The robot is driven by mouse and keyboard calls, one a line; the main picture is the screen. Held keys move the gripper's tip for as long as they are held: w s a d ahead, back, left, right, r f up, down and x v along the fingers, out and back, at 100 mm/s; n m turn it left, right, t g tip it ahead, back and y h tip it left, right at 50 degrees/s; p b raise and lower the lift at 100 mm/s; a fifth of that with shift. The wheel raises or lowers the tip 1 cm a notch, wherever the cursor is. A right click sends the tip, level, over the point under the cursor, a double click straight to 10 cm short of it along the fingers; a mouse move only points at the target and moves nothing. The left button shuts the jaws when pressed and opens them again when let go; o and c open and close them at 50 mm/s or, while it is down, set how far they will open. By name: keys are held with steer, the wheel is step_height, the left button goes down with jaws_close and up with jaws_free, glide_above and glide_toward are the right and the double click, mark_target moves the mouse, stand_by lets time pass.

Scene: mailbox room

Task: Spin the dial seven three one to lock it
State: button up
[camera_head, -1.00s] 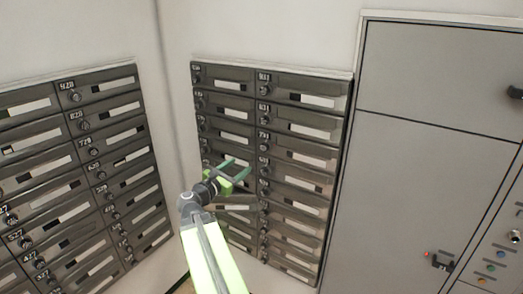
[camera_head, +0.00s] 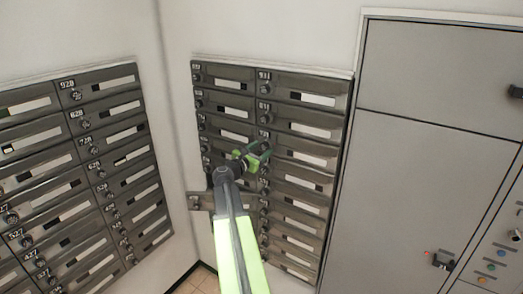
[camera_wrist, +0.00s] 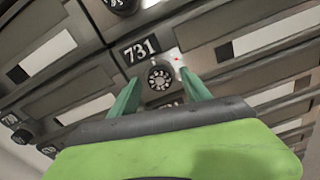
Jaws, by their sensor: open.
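The dial (camera_wrist: 159,78) is a dark round knob with a light ring of marks, just under the 731 label (camera_wrist: 139,50) in the wrist view. My gripper (camera_wrist: 160,72) is open, with one green finger on each side of the dial. I cannot tell whether the fingers touch it. In the head view my gripper (camera_head: 258,155) is at the right column of the far mailbox block (camera_head: 300,127), in its upper half, and hides the dial there.
A panel (camera_head: 199,201) sticks out past the left edge of the far block. Another mailbox block (camera_head: 75,165) is on the left wall. Grey cabinets (camera_head: 430,190) stand to the right. A small red light (camera_wrist: 178,58) shows beside the label.

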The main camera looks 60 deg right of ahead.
jaws_close()
stand_by(0.4)
